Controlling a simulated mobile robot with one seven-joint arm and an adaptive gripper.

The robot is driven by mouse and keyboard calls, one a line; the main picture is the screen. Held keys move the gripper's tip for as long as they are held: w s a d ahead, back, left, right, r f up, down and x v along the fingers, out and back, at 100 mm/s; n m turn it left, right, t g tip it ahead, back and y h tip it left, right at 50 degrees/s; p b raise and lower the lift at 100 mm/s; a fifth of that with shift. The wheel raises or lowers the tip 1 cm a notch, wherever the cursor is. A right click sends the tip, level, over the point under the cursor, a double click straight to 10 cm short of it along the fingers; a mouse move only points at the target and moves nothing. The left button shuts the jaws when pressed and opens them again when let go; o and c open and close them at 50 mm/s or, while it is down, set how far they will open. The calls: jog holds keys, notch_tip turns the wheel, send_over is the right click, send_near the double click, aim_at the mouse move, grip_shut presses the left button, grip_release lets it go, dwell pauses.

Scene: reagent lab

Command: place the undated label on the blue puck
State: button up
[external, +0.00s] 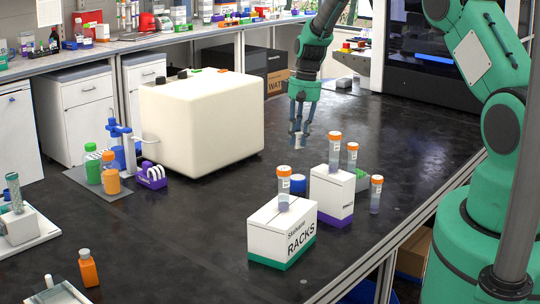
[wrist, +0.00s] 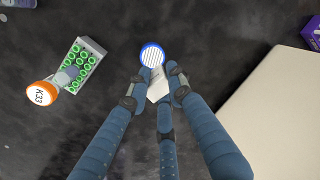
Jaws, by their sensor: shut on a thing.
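The blue puck (wrist: 152,55) shows in the wrist view just beyond my fingertips, as a blue rim around a white top with dark stripes. In the external view the blue puck (external: 299,183) is partly hidden behind a tube and a white box. My gripper (external: 299,137) hangs above the bench beside the large white machine, fingers pointing down.
A grey rack with green holes (wrist: 85,65) and an orange-capped tube marked K33 (wrist: 41,94) stand left of the puck. White boxes (external: 283,228) with orange-capped tubes stand near the bench's front edge. The white machine (external: 202,115) is close on the other side.

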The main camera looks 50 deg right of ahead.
jog(key=shift+f, duration=0.1)
send_over(296, 178)
jog(key=shift+d+f, duration=0.15)
jog(key=shift+f, duration=1.4)
jog(key=shift+d+f, duration=0.15)
jog(key=shift+f, duration=1.35)
jog(key=shift+f, duration=0.1)
jog(key=shift+f+p, duration=0.45)
jog(key=shift+f, duration=1.35)
jog(key=shift+f, duration=0.2)
jog(key=o, duration=0.7)
jog(key=shift+o, duration=0.2)
jog(key=shift+r, duration=0.1)
jog(key=r, duration=0.4)
jog(key=d+r, duration=0.1)
jog(key=r, duration=0.3)
jog(key=r+b, duration=0.1)
jog(key=r, duration=0.3)
jog(key=shift+s+d, duration=0.2)
jog(key=shift+s, duration=0.1)
